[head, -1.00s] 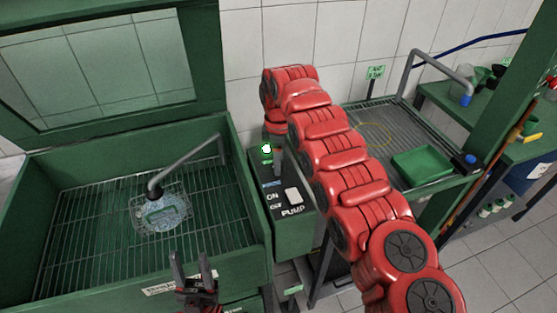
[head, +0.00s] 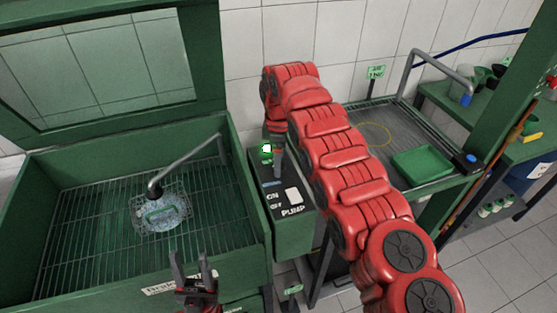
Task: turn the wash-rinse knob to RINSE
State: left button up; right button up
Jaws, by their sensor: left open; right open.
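The black-topped control box (head: 288,225) stands between the washer basin and the draining table. It has white ON and PUMP lettering and a pale switch (head: 292,195). A green-lit part (head: 266,149) shows at its back end. The wash-rinse knob cannot be made out; my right gripper and wrist cover part of that end. My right gripper (head: 277,163) points down over the back of the box, beside the green light, and is open; its fingers are small and partly hidden, and contact cannot be told. My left gripper (head: 193,263) is open and empty at the basin's front edge.
The green washer basin (head: 258,246) holds a wire basket (head: 160,208) under a grey spout (head: 185,165), with its framed lid raised behind. At right, a draining table (head: 405,130) carries a green tray (head: 422,163). My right arm crosses between them.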

notch_tip(320, 180, up, 4)
jog(key=shift+a+f+p, duration=0.1)
jog(key=shift+a+p, duration=0.05)
jog(key=shift+p, duration=0.3)
notch_tip(320, 180, up, 13)
jog(key=p, duration=1.2)
jog(key=shift+p, duration=0.4)
